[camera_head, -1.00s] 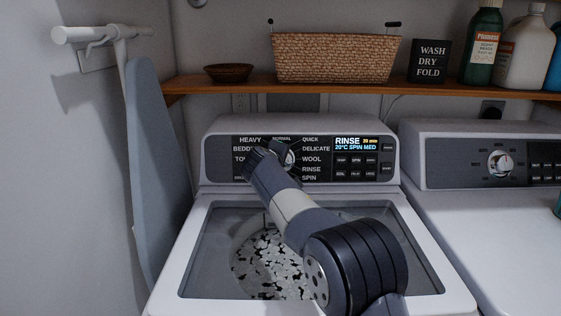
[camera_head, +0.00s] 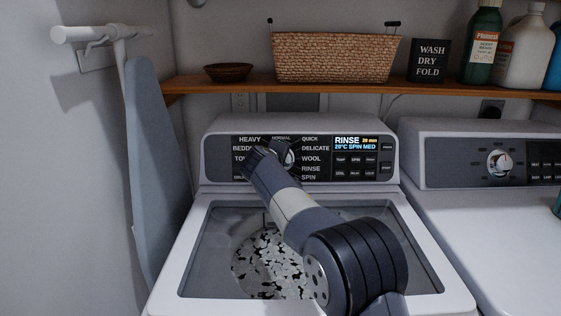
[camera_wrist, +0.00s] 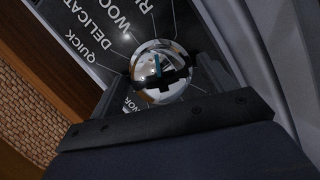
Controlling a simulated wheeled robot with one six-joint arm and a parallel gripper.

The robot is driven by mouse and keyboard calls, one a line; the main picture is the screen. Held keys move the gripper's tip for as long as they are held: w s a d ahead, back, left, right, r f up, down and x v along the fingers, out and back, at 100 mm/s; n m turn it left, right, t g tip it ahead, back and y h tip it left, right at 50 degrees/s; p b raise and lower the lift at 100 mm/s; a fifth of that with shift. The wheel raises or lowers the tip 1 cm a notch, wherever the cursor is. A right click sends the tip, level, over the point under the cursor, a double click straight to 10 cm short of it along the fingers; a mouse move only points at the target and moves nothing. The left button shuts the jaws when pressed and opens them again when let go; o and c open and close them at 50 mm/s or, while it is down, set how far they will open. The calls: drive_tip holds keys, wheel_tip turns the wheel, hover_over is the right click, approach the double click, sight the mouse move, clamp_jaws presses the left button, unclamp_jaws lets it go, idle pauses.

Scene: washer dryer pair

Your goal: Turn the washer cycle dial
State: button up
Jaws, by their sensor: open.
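The washer cycle dial (camera_head: 290,157) is a round, shiny silver knob on the washer's dark control panel, with cycle names printed around it. In the wrist view the dial (camera_wrist: 160,66) has a reflective face with a blue mark. My gripper (camera_wrist: 157,76) is open, with one finger on each side of the dial. I cannot tell whether either finger touches it. In the head view my gripper (camera_head: 273,150) covers the left part of the dial and some labels. The washer display (camera_head: 355,144) reads RINSE, with SPIN MED below.
The washer's lid window (camera_head: 205,265) lies below my arm, with black and white laundry visible inside. A wooden shelf (camera_head: 220,86) above holds a wicker basket (camera_head: 335,58) and bottles. A dryer (camera_head: 480,215) stands right; an ironing board (camera_head: 152,170) leans left.

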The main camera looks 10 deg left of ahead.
drive_tip(key=b+v, duration=0.1)
drive_tip(key=v, duration=0.9)
drive_tip(key=shift+s+r+b, duration=0.2)
drive_tip(key=shift+s+b, duration=0.15)
drive_tip(key=p+x, duration=0.1)
drive_tip(key=x, duration=0.9)
drive_tip(key=shift+w+f+p, duration=0.2)
drive_tip(key=shift+w+p, duration=0.15)
